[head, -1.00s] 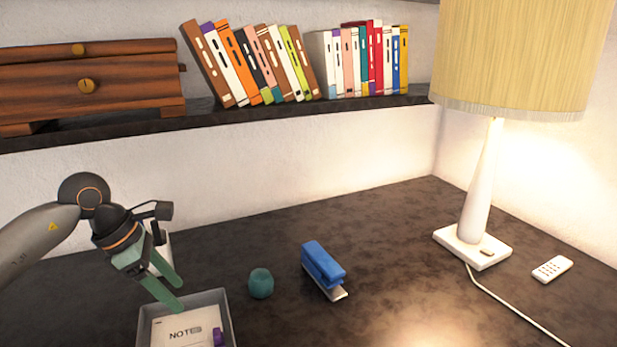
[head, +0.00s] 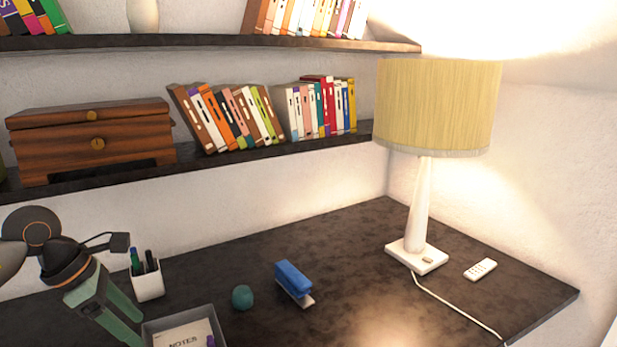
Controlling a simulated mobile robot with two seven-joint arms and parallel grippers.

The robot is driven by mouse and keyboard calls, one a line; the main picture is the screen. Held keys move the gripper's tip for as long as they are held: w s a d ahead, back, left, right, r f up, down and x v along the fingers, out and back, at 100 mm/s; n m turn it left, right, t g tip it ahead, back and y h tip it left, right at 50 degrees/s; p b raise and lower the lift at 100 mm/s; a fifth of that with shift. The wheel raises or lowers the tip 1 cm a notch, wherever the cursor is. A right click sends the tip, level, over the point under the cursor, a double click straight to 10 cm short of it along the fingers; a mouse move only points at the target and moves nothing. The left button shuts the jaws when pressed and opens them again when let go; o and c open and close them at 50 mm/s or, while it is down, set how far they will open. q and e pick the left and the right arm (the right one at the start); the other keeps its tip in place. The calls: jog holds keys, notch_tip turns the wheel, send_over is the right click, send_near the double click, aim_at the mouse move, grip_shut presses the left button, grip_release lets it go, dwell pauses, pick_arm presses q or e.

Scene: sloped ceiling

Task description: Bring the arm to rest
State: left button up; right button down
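My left arm comes in from the left edge, with a black wrist and green fingers. My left gripper (head: 132,318) is above the dark desk (head: 350,255), just left of and behind a grey tray (head: 217,322). Its two fingers look spread apart, with nothing seen between them. My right gripper is not in view.
The tray holds a white notes pad (head: 184,338). A pen cup (head: 148,280), a teal round object (head: 242,297) and a blue stapler (head: 294,281) stand nearby. A lamp (head: 421,215) and a remote (head: 480,269) are at right. Shelves (head: 250,152) with books and a wooden chest (head: 92,140) run above.

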pick_arm(q)
jog(key=d+h, duration=0.8)
jog(key=d, duration=1)
jog(key=s+d+r+n+t+h, duration=0.1)
jog(key=d+r+n+t+h, duration=0.55)
jog(key=r+n+t, duration=0.35)
jog(key=w+a+f+n+t+y, duration=0.1)
jog(key=a+f+n+t+y, duration=0.5)
jog(key=n, duration=0.5)
jog(key=w+a+f+n+t+y, duration=0.15)
jog(key=a+n+y, duration=0.25)
jog(key=n+y, duration=0.5)
jog(key=s+a+f+n+g+y, duration=0.3)
jog(key=a+f+n+g, duration=0.15)
jog(key=f+n, duration=0.4)
jog(key=s+a+f+n+g, duration=0.1)
jog(key=s+f+n+g, duration=0.4)
jog(key=s+f, duration=0.55)
jog(key=s+a+f+n+g, duration=0.1)
jog(key=s+f+n+g, duration=0.2)
jog(key=s+f+g, duration=0.7)
jog(key=w+d+f+t+h, duration=0.2)
jog(key=d+f+t, duration=0.2)
jog(key=f+t, duration=0.3)
jog(key=shift+d+f+t, duration=0.25)
jog(key=shift+f+t, duration=0.1)
jog(key=shift+t, duration=0.75)
